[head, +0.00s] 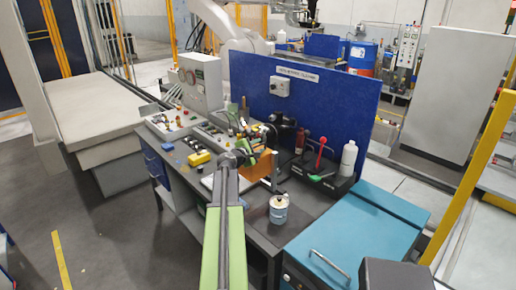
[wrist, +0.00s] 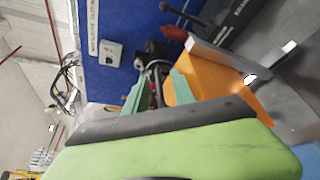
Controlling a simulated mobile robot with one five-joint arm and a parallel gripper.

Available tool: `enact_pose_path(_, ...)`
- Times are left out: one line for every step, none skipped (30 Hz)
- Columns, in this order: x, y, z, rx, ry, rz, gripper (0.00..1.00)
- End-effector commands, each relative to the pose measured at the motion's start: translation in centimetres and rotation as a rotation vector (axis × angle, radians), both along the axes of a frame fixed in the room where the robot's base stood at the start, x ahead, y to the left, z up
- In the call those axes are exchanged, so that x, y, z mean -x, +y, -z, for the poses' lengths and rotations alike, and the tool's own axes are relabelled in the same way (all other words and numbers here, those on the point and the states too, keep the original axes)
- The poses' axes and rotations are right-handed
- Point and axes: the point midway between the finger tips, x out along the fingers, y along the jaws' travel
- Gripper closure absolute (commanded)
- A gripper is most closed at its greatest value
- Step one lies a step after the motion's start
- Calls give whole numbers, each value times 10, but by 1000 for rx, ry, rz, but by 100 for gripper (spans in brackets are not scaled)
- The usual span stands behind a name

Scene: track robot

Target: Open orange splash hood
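The orange splash hood (head: 257,170) stands on the workbench at the end of my arm in the head view, partly hidden by my arm. In the wrist view, it is a large tilted orange panel (wrist: 215,95) right of centre, with a pale strip along its upper edge. My gripper (wrist: 158,90) shows two green fingers spread apart, with nothing clearly held between them. The right-hand finger overlaps the hood's left edge; I cannot tell whether they touch. Dark fittings show behind the fingers. In the head view, my gripper (head: 246,156) is small and cluttered beside the hood.
A blue back panel (head: 320,110) rises behind the workbench. A white bottle (head: 348,158) and a red-handled tool (head: 320,152) stand to the right. A teal cabinet (head: 345,235) is at the right.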

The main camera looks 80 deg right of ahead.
Motion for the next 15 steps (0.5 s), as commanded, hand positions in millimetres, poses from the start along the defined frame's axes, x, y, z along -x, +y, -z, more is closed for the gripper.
enact_pose_path(-2, 11, -4, 0, 0, -2, 69)
enact_pose_path(-3, 17, -6, 0, -1, -2, 69)
enact_pose_path(-5, 27, -8, 0, -1, -2, 69)
enact_pose_path(-7, 35, -10, 0, -1, -2, 69)
enact_pose_path(-9, 43, -12, 0, -1, -4, 69)
enact_pose_path(-12, 55, -15, 1, 1, -3, 69)
enact_pose_path(-14, 63, -17, 1, 1, -3, 69)
enact_pose_path(-16, 71, -19, 0, 1, -3, 69)
enact_pose_path(-19, 82, -21, 1, 1, -3, 69)
enact_pose_path(-21, 91, -23, 1, 0, -3, 69)
enact_pose_path(-23, 98, -25, 1, 0, -3, 69)
enact_pose_path(-26, 108, -27, 0, -1, -4, 69)
enact_pose_path(-27, 116, -28, 1, 1, -3, 69)
enact_pose_path(-29, 122, -30, 1, 1, -2, 69)
enact_pose_path(-32, 130, -32, 0, 1, -3, 69)
